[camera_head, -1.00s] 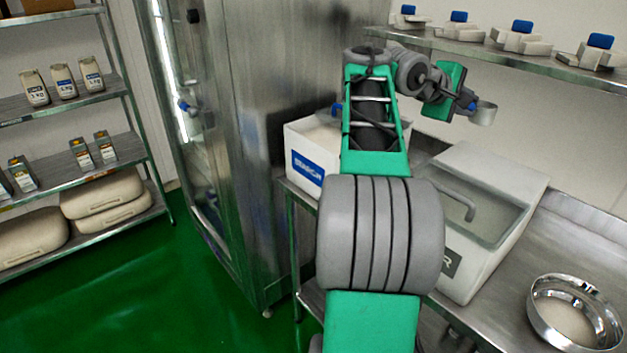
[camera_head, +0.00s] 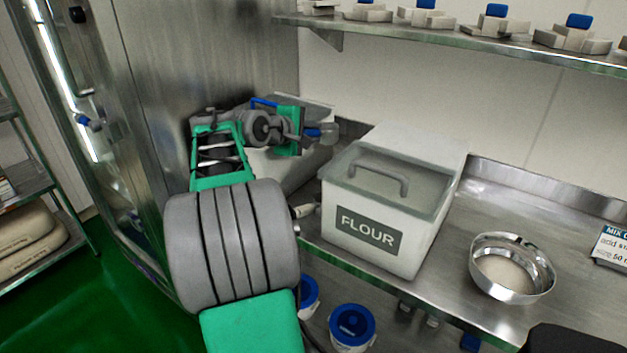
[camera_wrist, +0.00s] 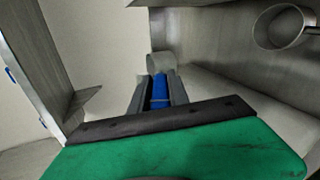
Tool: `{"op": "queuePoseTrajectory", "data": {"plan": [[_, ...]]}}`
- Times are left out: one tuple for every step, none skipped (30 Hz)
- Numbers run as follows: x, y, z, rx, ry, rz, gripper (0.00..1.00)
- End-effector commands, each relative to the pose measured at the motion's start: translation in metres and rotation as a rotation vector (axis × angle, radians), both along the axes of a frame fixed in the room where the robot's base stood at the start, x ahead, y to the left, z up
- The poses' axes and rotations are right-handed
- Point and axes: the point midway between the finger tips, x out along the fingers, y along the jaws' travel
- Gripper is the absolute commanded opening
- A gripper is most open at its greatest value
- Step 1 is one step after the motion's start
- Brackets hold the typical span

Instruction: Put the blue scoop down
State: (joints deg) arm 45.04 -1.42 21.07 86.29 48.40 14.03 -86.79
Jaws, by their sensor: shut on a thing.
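The blue scoop (camera_wrist: 160,88) has a blue handle and a pale grey cup. In the wrist view my gripper (camera_wrist: 160,100) is shut on the blue handle, with the cup beyond the fingertips. In the head view my gripper (camera_head: 308,132) holds the scoop (camera_head: 328,131) in the air at the left end of the counter, in front of a pale bin (camera_head: 285,170) mostly hidden by my arm. The scoop is left of the flour bin and apart from it. Whether it touches the pale bin, I cannot tell.
The lidded flour bin (camera_head: 430,215) stands on the steel counter (camera_head: 440,290). A metal bowl (camera_head: 487,283) with pale contents sits to its right. A wall shelf (camera_head: 470,45) with several blue-topped items runs above. A steel cabinet (camera_head: 150,90) stands left.

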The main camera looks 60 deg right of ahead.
Motion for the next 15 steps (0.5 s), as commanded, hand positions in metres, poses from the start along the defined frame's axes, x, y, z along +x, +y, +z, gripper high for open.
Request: {"op": "queuePoseTrajectory", "data": {"plan": [[-0.001,0.0,-0.011,0.0,0.001,-0.002,0.0],[-0.001,0.0,-0.017,0.0,0.001,-0.002,0.0],[-0.001,0.0,-0.025,0.0,0.001,-0.003,0.0],[-0.002,0.0,-0.031,0.0,0.0,-0.003,0.0],[-0.002,-0.001,-0.036,0.0,0.001,-0.003,0.0],[-0.002,-0.001,-0.043,-0.001,0.0,-0.003,0.0],[-0.002,-0.001,-0.049,0.0,0.0,-0.003,0.0],[-0.002,-0.001,-0.055,0.001,0.001,-0.003,0.0],[-0.002,-0.001,-0.061,0.0,0.0,-0.003,0.0],[-0.002,-0.001,-0.065,-0.002,0.0,-0.003,0.0],[-0.002,-0.001,-0.069,-0.002,0.0,-0.003,0.0],[-0.002,-0.001,-0.073,-0.002,0.0,-0.003,0.0],[-0.002,-0.001,-0.076,-0.002,0.0,-0.003,0.0],[-0.002,-0.001,-0.078,-0.003,-0.001,-0.004,0.0],[-0.002,-0.001,-0.08,-0.003,-0.001,-0.004,0.0]]}}
